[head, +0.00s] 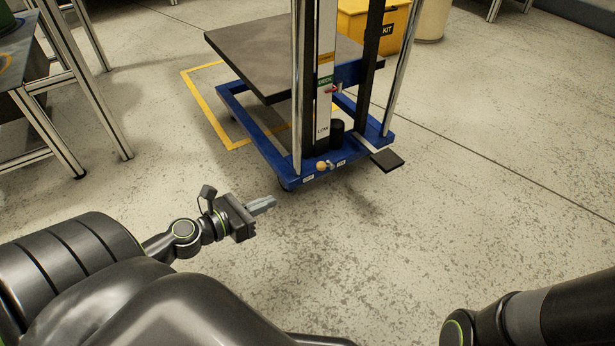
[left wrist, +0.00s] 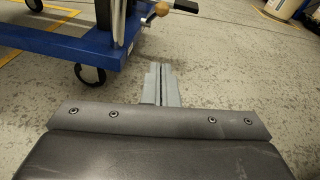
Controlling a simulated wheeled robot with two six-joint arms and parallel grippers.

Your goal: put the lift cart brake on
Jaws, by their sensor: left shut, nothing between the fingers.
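The lift cart (head: 262,140) stands ahead on the floor, with a blue base frame, a grey platform and an upright mast. Its brake appears to be the small lever with a tan knob (head: 322,165) low on the near end of the base, between two small labels. The knob also shows at the top of the left wrist view (left wrist: 161,9), beside the blue frame (left wrist: 60,40). My left gripper (head: 270,203) is shut and empty, in front of the cart, below and left of the knob and apart from it. The left wrist view shows its fingers (left wrist: 162,85) together. My right gripper is out of view.
A black foot pedal (head: 386,160) sticks out at the cart's near right. A yellow box (head: 372,30) and a beige drum (head: 433,20) stand behind. A metal-legged table (head: 40,110) is at left. Yellow tape (head: 205,105) marks the floor. The floor at right is clear.

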